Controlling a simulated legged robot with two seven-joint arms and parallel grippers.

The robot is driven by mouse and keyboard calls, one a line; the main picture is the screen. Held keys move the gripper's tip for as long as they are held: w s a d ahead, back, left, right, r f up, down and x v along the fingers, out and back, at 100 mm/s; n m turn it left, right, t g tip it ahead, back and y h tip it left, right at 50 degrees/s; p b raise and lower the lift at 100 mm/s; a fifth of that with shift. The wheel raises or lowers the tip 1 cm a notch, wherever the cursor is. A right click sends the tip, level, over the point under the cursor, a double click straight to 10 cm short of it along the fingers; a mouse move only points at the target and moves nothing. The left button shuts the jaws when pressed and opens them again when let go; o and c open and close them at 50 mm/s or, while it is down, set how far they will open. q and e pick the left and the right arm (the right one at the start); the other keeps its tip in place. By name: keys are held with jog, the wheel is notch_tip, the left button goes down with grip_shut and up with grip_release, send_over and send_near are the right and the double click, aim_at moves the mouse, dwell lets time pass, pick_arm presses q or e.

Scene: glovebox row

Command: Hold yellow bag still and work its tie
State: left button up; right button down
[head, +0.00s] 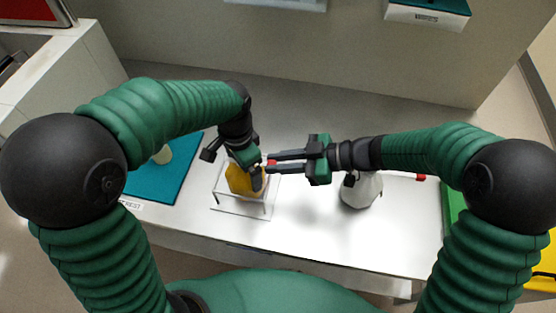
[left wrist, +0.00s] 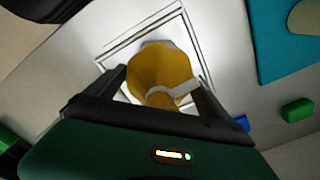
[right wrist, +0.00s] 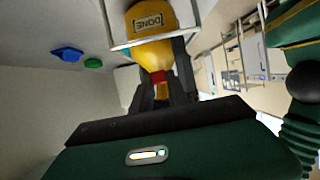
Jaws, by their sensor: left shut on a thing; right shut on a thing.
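The yellow bag (head: 240,181) stands in a clear-walled, open-topped holder (head: 226,207) on the white bench. My left gripper (head: 256,178) is shut on the bag from above; in the left wrist view the bag (left wrist: 158,70) lies between its fingers, with a white strip (left wrist: 187,88) by its neck. My right gripper (head: 270,163) reaches in from the right, shut on the red tie at the bag's neck. In the right wrist view the red tie (right wrist: 157,77) sits between the fingertips, below a "DONE" label (right wrist: 147,22) on the bag. The fingers partly hide the neck.
A white bag (head: 362,190) stands right of the holder, under my right arm, near a red-tipped piece (head: 420,178). A teal mat (head: 172,187) with a pale round item (head: 162,155) lies left. A green mat (head: 452,205) lies far right.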

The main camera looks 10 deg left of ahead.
jog(key=shift+w, duration=0.15)
jog(key=d, duration=0.5)
jog(key=shift+d, duration=0.25)
jog(key=c, duration=1.3)
grip_release()
jog(key=shift+a, duration=0.15)
jog(key=v, duration=1.2)
jog(key=shift+f, duration=0.1)
